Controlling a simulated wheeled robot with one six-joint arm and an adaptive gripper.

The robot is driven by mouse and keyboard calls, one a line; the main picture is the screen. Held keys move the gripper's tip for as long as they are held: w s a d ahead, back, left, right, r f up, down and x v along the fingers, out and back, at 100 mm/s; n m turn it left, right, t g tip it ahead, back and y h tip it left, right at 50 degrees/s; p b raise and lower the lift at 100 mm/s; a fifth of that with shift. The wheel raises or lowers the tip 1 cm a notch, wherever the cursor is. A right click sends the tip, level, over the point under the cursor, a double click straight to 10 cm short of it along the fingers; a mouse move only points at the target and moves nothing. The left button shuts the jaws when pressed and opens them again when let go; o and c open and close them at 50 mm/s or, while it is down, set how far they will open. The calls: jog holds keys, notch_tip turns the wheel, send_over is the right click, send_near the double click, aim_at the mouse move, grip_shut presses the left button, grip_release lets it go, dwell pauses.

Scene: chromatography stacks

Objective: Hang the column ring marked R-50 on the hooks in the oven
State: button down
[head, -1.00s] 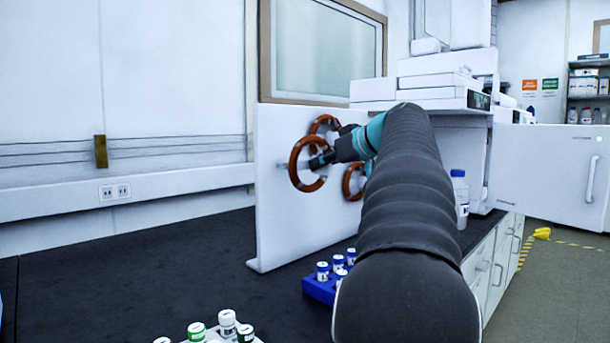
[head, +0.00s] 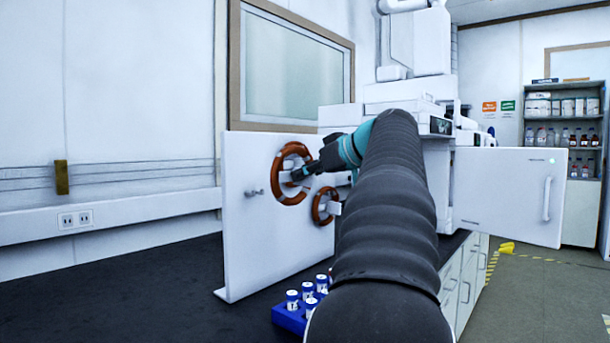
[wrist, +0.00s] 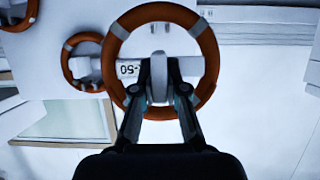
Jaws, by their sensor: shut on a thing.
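My gripper (head: 302,174) is shut on an orange-brown column ring (head: 277,180) at a white upright board. In the wrist view my gripper (wrist: 159,92) has its fingers on the ring's pale crossbar, and the held ring (wrist: 116,42) carries an upside-down label ending in "-50"; its first letter is hidden. A bare hook (head: 255,193) sticks out of the board to the left of the ring. Part of the ring is hidden behind my fingers. The oven's open white door (head: 507,197) is at the right; my arm hides much of the oven, and its hooks are not visible.
Another ring (head: 317,213) hangs on the white board (head: 245,250), lower right of the held one; it also shows in the wrist view (wrist: 66,66). A blue rack (head: 287,318) of vials stands below. The dark bench left of the board is clear.

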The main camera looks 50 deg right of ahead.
aim_at(314, 181)
jog(key=shift+s+d+b, duration=0.15)
jog(key=shift+s+b, duration=0.25)
jog(key=shift+s, duration=1.1)
jog(key=shift+s+d+b, duration=0.1)
jog(key=shift+s+b, duration=0.25)
jog(key=shift+s, duration=1.15)
jog(key=s+d, duration=0.1)
jog(key=s, duration=1.6)
jog(key=shift+d+b, duration=0.15)
jog(key=shift+b, duration=0.2)
